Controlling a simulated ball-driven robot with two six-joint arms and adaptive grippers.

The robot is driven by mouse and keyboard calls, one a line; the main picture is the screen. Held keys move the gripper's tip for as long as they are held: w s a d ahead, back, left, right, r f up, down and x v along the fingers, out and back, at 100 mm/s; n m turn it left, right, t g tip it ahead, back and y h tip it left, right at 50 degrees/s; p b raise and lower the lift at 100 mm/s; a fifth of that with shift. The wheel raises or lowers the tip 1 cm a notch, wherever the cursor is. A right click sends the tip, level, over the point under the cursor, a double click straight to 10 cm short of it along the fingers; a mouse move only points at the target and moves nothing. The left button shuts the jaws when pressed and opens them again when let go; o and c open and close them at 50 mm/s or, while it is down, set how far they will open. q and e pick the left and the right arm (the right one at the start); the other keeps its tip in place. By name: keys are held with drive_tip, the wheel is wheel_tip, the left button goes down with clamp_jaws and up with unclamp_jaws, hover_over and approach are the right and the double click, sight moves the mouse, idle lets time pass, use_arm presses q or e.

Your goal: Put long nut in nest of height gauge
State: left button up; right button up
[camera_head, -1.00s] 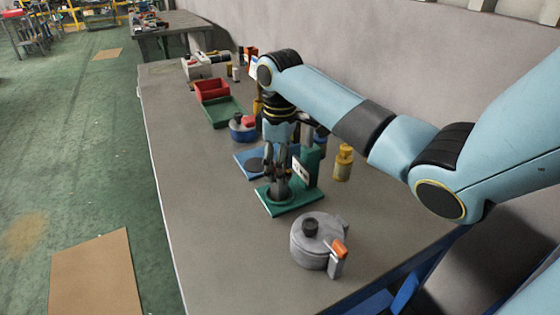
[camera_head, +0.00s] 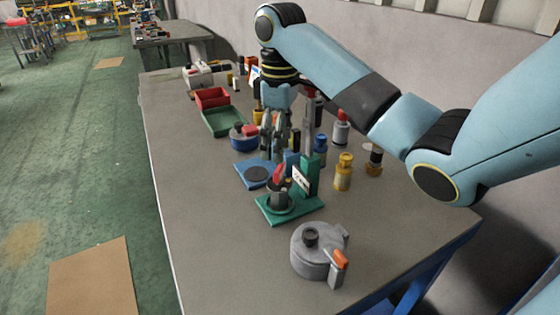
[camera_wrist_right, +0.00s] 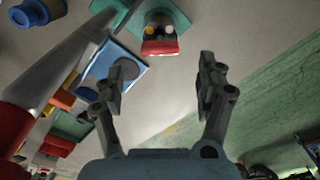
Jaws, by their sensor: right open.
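The height gauge has a green base (camera_head: 300,208), an upright green post and a white scale plate (camera_head: 301,180), with a red pointer (camera_head: 282,170) beside it. A dark grey long nut (camera_head: 279,198) appears to stand upright in the round nest on the base; its exact seating is too small to tell. My right gripper (camera_head: 271,154) is open and empty, above and behind the gauge. In the right wrist view, the open gripper (camera_wrist_right: 158,75) points toward the gauge base (camera_wrist_right: 180,14) at the top; a red piece (camera_wrist_right: 160,48) there partly covers the nest. My left gripper is out of view.
A blue plate with a dark disc (camera_head: 245,172) lies just behind the gauge. A grey round fixture with an orange lever (camera_head: 315,258) stands in front. A yellow bottle (camera_head: 343,172) and others stand right. Red (camera_head: 212,97) and green bins are farther back. The left tabletop is clear.

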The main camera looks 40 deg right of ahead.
drive_tip(key=shift+r+p, duration=1.15)
drive_tip(key=shift+r, duration=0.35)
drive_tip(key=shift+f, duration=0.15)
